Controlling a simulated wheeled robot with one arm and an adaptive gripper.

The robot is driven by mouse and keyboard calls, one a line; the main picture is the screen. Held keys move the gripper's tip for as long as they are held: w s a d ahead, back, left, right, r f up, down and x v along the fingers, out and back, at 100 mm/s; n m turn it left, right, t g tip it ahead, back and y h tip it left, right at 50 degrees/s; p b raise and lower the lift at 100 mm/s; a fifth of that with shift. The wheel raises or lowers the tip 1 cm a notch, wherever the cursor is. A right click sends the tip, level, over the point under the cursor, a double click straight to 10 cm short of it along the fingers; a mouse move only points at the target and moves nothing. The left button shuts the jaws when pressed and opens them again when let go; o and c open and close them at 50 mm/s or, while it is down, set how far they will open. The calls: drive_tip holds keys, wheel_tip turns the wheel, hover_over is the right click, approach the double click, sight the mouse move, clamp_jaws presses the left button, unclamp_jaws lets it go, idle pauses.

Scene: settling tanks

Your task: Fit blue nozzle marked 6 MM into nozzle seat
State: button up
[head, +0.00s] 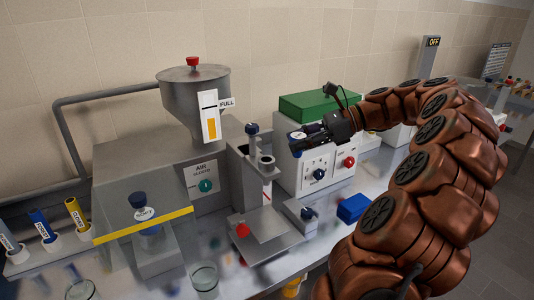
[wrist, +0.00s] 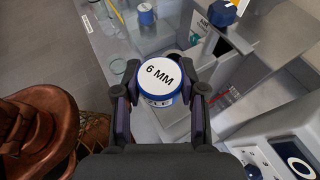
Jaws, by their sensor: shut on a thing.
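My gripper (head: 306,139) is shut on the blue nozzle (wrist: 160,82), whose white round top reads 6 MM in the wrist view. The nozzle is upright between the two fingers, its top facing the wrist camera. In the head view, my gripper is in the air in front of the white control box, right of the grey dosing machine (head: 145,185). A grey round holder (head: 264,161) on the machine's upright is left of and lower than my gripper in the picture. I cannot tell for sure whether this holder is the nozzle seat. The nozzle hides what lies below it.
A blue-topped knob (head: 251,128) stands beside the holder. The white control box (head: 318,165) with a green block (head: 318,105) on top is close to my gripper. A metal plate (head: 262,235), a blue block (head: 353,208) and a glass beaker (head: 204,280) are lower down.

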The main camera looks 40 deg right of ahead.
drive_tip(key=w+a, duration=0.1)
drive_tip(key=w, duration=0.1)
drive_tip(key=w+a+p, duration=0.1)
drive_tip(key=w+a, duration=0.1)
drive_tip(key=w+a+p, duration=0.1)
drive_tip(key=a, duration=0.1)
drive_tip(key=shift+w+f, duration=0.25)
drive_tip(key=shift+w, duration=0.15)
drive_tip(key=shift+w+a+f+p, duration=0.15)
drive_tip(key=shift+f+p, duration=0.35)
drive_tip(key=shift+f, duration=1.4)
drive_tip(key=shift+f, duration=0.25)
drive_tip(key=o, duration=1.1)
drive_tip(key=shift+o, duration=0.2)
drive_tip(key=shift+r, duration=0.15)
drive_tip(key=shift+r, duration=0.15)
drive_tip(key=b+v, duration=0.2)
drive_tip(key=v, duration=1)
drive_tip(key=shift+b, duration=0.3)
